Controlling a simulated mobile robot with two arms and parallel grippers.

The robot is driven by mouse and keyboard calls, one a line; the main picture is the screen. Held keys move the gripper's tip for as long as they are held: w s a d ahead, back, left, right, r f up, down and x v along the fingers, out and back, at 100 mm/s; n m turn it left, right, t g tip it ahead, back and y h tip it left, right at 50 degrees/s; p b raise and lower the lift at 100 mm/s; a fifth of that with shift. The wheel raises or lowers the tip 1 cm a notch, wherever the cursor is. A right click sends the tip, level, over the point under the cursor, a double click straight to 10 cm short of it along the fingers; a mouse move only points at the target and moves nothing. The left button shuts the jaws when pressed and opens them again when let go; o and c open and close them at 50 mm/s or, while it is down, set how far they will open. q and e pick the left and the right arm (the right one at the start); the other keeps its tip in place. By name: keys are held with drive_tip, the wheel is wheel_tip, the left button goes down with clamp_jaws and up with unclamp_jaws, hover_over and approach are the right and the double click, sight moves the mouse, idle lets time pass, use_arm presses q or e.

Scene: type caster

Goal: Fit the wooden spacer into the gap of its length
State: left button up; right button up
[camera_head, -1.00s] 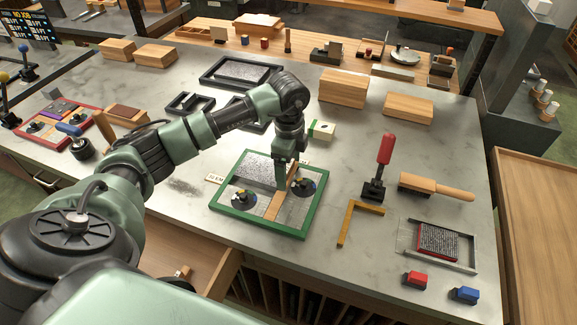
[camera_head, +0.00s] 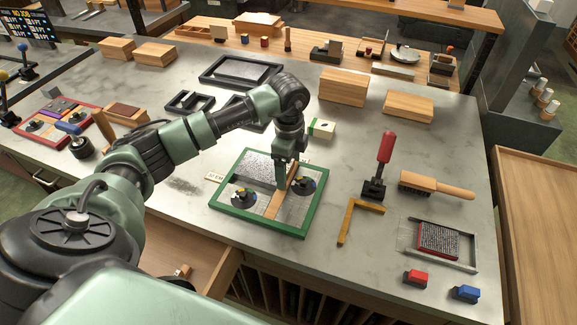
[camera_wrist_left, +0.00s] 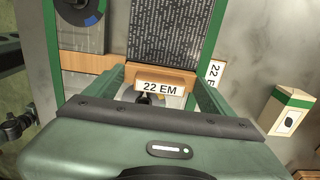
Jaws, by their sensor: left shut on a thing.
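The wooden spacer (camera_wrist_left: 182,76), with a white "22 EM" label on its near face, is between the fingers of my left gripper (camera_wrist_left: 165,88). In the head view my left gripper (camera_head: 284,184) is shut on it, over the upper right part of the green frame (camera_head: 254,223). The fingers largely hide the spacer there. The frame holds grey type blocks, two dark round discs and a wooden strip (camera_head: 274,205). A "22 EM" tag (camera_wrist_left: 215,72) lies beside the frame's edge. Whether the spacer touches the frame's floor is hard to tell. My right gripper is out of view.
A small cream and green box (camera_head: 321,130) stands behind the frame. A red-handled tool (camera_head: 383,165), a brush (camera_head: 436,186) and a yellow angle piece (camera_head: 358,215) lie to the right. Wooden blocks and dark frames stand farther back.

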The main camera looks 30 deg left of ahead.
sight(289, 166)
use_arm(q)
drive_tip(key=shift+f, duration=0.35)
drive_tip(key=shift+r, duration=0.15)
drive_tip(key=shift+r+p, duration=1.45)
drive_tip(key=shift+r, duration=0.5)
